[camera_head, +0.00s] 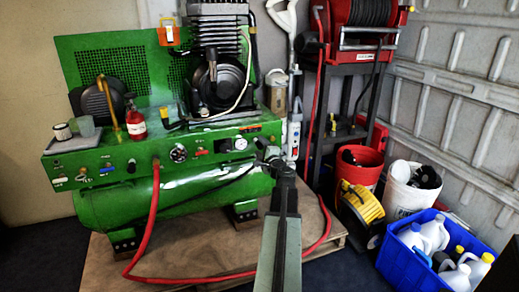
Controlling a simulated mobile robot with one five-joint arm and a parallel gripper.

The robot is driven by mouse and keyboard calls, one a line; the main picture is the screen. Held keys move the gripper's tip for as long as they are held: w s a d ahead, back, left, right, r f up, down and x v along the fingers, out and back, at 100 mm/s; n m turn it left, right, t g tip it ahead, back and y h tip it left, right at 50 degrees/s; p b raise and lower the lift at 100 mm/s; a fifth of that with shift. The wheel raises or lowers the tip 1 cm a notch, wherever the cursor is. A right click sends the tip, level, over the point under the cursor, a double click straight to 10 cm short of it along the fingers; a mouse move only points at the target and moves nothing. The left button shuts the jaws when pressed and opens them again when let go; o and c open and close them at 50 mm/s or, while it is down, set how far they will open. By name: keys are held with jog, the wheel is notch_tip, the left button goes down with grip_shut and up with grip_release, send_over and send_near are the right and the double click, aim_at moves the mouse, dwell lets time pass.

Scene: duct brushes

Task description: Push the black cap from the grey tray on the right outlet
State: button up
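A small grey tray (72,145) lies at the left end of the green compressor's top ledge. A white round item with a dark top (62,132) and a grey cup-like item (85,126) stand on it. I cannot make out a separate black cap there. The compressor's front panel (120,162) carries several small fittings and gauges; which one is the right outlet I cannot tell. My gripper (272,155) is at the far end of my arm, in front of the panel's right end, well right of the tray. It is dark and small, and its fingers are unclear.
A red bottle (137,125) and a brass pipe (109,107) stand right of the tray. A red hose (153,212) hangs from the panel to the wooden pallet (190,265). Red and white buckets (405,192) and a blue crate (400,262) with jugs fill the right side.

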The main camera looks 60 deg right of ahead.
jog(key=shift+s+a, duration=0.1)
jog(key=shift+s, duration=0.05)
jog(key=v, duration=0.7)
jog(key=shift+s, duration=0.25)
jog(key=shift+a, duration=0.1)
